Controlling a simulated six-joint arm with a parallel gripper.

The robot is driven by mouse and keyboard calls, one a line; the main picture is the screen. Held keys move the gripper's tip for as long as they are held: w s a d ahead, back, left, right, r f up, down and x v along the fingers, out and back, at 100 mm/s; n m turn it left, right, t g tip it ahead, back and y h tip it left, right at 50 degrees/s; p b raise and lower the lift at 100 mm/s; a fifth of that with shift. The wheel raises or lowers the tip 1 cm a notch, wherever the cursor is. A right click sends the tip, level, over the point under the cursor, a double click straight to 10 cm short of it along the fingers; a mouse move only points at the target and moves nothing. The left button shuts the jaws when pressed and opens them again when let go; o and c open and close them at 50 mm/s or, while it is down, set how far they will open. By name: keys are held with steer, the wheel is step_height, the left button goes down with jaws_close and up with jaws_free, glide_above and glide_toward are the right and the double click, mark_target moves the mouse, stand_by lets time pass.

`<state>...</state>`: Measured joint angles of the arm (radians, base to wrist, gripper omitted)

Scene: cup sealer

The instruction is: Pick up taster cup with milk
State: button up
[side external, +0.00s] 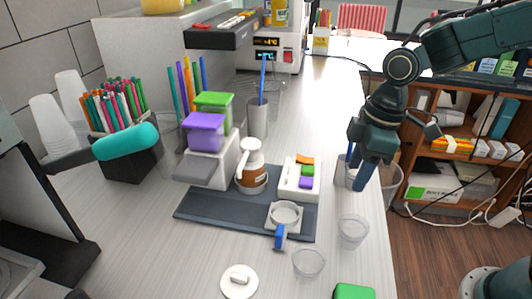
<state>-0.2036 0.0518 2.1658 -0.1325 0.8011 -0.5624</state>
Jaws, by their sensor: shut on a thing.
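My gripper (362,186) points down at the right side of the counter, with its fingers close together. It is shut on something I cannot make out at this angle. Clear plastic (392,186) shows around and behind the fingers; whether it touches them is unclear. Two small clear cups stand on the counter below my gripper: one nearer to it (353,232) and one further left and forward (309,263). I cannot see milk in either. A pale ring-shaped holder (285,215) sits at the front right of the dark mat; its contents are unclear.
The dark mat (215,212) bears a brown jar with a white pump (251,170) and a white tray of coloured blocks (290,190). Left stand purple and green boxes (205,133) and a pen holder (125,155). A white disc (239,281) lies in front. The counter's right edge is close.

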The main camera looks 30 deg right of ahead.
step_height(320, 180, up, 14)
stand_by(0.4)
steer(key=shift+w+a, duration=0.1)
steer(key=shift+a, duration=0.05)
stand_by(0.4)
